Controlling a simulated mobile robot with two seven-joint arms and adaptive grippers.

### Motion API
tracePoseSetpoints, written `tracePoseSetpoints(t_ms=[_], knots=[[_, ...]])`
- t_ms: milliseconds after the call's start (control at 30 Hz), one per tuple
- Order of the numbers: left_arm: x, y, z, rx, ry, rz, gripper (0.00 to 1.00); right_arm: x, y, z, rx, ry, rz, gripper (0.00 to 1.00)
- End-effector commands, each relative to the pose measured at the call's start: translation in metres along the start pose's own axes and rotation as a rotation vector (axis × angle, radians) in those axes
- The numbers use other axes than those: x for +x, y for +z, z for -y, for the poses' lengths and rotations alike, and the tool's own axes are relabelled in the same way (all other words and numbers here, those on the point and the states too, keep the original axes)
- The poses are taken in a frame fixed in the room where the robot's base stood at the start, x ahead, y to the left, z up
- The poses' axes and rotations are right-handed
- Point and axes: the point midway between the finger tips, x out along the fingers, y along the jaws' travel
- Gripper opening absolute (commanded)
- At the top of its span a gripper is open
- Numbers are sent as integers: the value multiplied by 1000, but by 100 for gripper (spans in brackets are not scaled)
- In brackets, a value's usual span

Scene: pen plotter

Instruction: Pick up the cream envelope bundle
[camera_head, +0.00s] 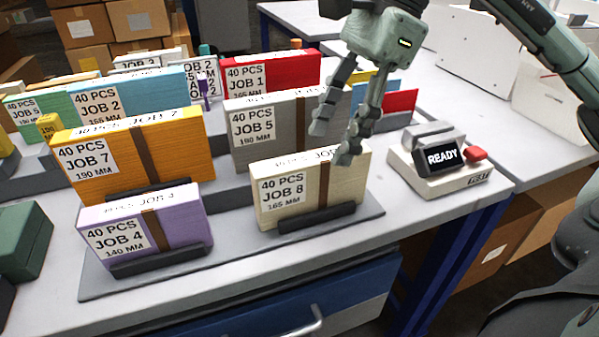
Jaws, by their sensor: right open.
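The cream envelope bundle (327,193) stands upright in a dark holder at the front of the table. Its label reads 40 PCS, JOB 8, 165 MM. My right gripper (331,148) is open. Its two fingers point down over the right part of the cream bundle. One fingertip overlaps the bundle's right top edge in the picture, and the other is in front of the grey bundle behind. I cannot tell whether either finger touches the bundle. My left gripper is not in view.
A grey JOB 5 bundle (268,130) stands right behind. Orange JOB 7 (190,146) and lilac JOB 4 (185,218) bundles stand to the left. A device showing READY (437,180), with a red button (475,154), sits to the right. The table's front edge is close.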

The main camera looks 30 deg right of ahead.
Motion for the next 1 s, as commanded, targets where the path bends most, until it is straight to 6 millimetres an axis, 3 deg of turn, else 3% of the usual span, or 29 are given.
tracePoseSetpoints(t_ms=[267, 400, 767, 1000], knots=[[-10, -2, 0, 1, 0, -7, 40, 36, 3, 1, 0, 7, 3, 52], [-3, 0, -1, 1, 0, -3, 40, 57, 4, 2, 0, 6, 3, 52], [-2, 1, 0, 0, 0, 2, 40, 67, 5, 3, 1, 3, 5, 52], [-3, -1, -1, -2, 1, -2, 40, 67, 5, 3, 1, 3, 6, 22]])
